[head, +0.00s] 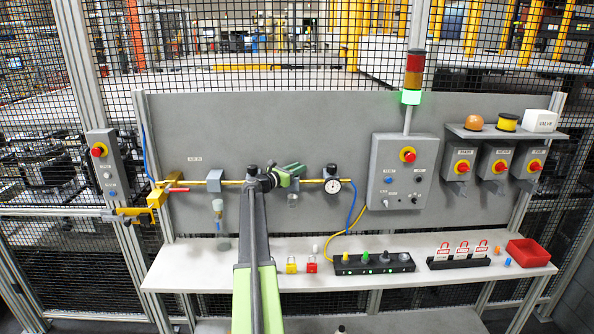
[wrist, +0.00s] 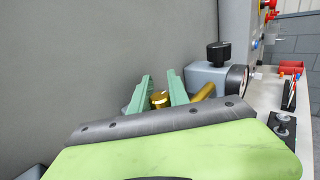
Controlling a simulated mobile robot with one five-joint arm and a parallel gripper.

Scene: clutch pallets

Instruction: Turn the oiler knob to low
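My gripper (head: 290,174) is over the brass air line, just above a small clear bowl (head: 292,199) hanging from it. In the wrist view its two green fingers (wrist: 161,88) stand apart. A small brass knob (wrist: 159,99) shows in the gap between them; it seems to be the oiler knob. Whether the fingers touch it is unclear, and its setting cannot be read. My gripper hides the oiler's body in the head view. To the right is a grey block with a black knob (wrist: 219,51), also in the head view (head: 331,170), with a round gauge (head: 333,186).
The brass line runs along a grey panel (head: 350,120). A grey control box (head: 403,170) with a red stop button stands to the right. The white shelf (head: 210,262) below holds padlocks, a black plug strip (head: 374,264), tags and a red bin (head: 528,253).

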